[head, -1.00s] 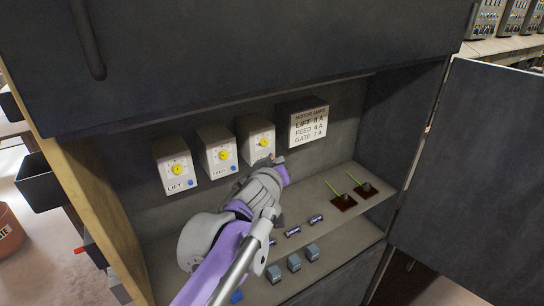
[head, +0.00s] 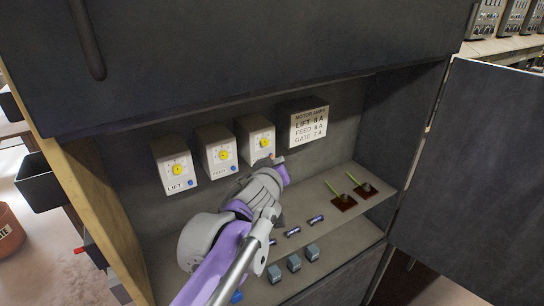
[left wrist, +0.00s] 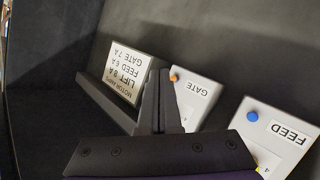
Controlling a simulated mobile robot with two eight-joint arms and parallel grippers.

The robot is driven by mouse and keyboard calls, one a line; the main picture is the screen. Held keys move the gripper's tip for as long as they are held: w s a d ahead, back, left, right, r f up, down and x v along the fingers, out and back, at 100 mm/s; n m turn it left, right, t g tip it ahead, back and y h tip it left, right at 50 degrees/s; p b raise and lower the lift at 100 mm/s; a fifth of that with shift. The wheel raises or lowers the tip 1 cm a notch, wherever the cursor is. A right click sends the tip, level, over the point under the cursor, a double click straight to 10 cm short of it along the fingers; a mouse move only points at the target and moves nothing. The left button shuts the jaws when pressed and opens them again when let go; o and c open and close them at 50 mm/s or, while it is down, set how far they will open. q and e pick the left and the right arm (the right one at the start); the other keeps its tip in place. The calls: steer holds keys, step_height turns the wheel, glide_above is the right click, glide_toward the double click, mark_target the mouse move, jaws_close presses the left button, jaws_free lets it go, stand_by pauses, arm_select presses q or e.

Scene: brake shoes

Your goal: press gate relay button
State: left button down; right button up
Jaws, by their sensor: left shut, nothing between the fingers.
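The gate relay (head: 255,132) is the rightmost of three pale boxes with yellow dials on the cabinet's back wall. In the left wrist view the picture is upside down; the box marked GATE (left wrist: 197,98) has an orange button (left wrist: 174,77). My left gripper (head: 276,161) is shut and empty, with its tips at the lower front of the gate relay. In the left wrist view the closed fingertips (left wrist: 166,72) appear right beside the orange button; I cannot tell whether they touch. My right gripper is not in view.
The feed relay (head: 216,151) and lift relay (head: 174,167), with blue buttons, stand to the left. A motor amps sign (head: 308,122) is to the right. The shelf (head: 318,187) holds small parts with green stems. The open cabinet door (head: 480,180) bounds the right side.

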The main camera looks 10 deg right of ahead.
arm_select(q)
steer(key=shift+w+a, duration=0.1)
steer(key=shift+w, duration=0.05)
steer(key=shift+w, duration=0.25)
steer(key=shift+w+a, duration=0.2)
steer(key=shift+w, duration=0.1)
stand_by(0.9)
stand_by(0.3)
steer(key=shift+s+d+p, duration=0.25)
steer(key=shift+s+p, duration=0.4)
steer(key=shift+p, duration=0.5)
